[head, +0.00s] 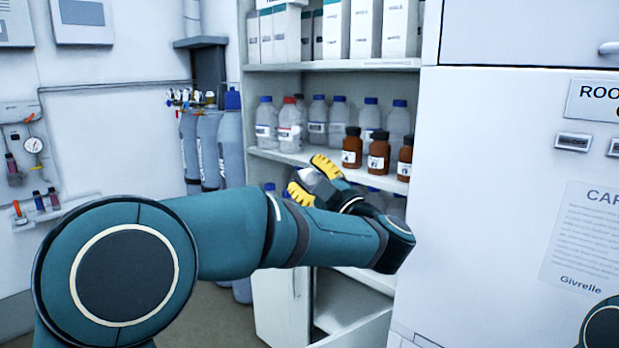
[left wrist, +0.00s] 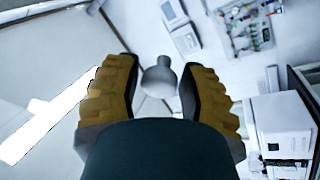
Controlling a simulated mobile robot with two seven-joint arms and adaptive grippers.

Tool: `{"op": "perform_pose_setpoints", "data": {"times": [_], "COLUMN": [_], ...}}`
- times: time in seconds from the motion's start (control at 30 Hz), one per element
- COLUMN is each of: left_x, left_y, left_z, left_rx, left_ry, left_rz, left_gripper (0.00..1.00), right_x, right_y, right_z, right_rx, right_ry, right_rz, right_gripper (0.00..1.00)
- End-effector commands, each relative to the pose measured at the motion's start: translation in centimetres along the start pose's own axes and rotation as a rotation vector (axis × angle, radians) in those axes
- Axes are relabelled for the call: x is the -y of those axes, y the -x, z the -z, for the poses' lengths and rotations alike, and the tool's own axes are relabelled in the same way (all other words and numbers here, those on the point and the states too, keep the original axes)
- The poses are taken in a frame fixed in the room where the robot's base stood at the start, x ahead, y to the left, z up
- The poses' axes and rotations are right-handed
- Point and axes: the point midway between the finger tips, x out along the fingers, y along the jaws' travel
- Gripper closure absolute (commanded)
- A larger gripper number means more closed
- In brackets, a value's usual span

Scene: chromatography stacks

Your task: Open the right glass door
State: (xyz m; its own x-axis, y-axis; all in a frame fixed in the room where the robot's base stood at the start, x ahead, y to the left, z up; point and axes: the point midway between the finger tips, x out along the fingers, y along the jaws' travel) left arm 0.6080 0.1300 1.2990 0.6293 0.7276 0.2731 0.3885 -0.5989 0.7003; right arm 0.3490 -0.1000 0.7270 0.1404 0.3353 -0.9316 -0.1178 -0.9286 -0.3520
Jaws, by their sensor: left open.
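In the left wrist view both fingers of the left gripper (left wrist: 158,78) stand apart. A grey, rounded, knob-like thing (left wrist: 160,78) appears between them; I cannot tell whether it lies within the fingers' reach or beyond. I cannot make out a glass door pane or its handle in the head view. My left arm hides part of the lower shelves. My right gripper is out of view.
Brown bottles (head: 378,158) and clear blue-capped bottles (head: 318,122) stand on the middle shelf. A tall white cabinet (head: 490,150) flanks the shelves on the right. Grey cylinders (head: 208,150) stand left. A white lower panel (head: 280,308) is below my arm.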

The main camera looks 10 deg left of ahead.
Motion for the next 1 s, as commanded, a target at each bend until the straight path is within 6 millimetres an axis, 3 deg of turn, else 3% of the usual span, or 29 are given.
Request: {"op": "perform_pose_setpoints", "data": {"times": [0.47, 1.0], "left_x": [0.0, -0.1], "left_y": [0.7, 10.3], "left_z": [-0.1, -0.1], "left_rx": [0.002, 0.002], "left_ry": [0.0, 0.0], "left_rz": [-0.001, -0.002], "left_gripper": [0.37, 0.37], "right_x": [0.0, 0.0], "right_y": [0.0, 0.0], "right_z": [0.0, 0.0], "right_rx": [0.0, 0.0], "right_ry": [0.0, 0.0], "right_rz": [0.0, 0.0], "right_gripper": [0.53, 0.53]}}
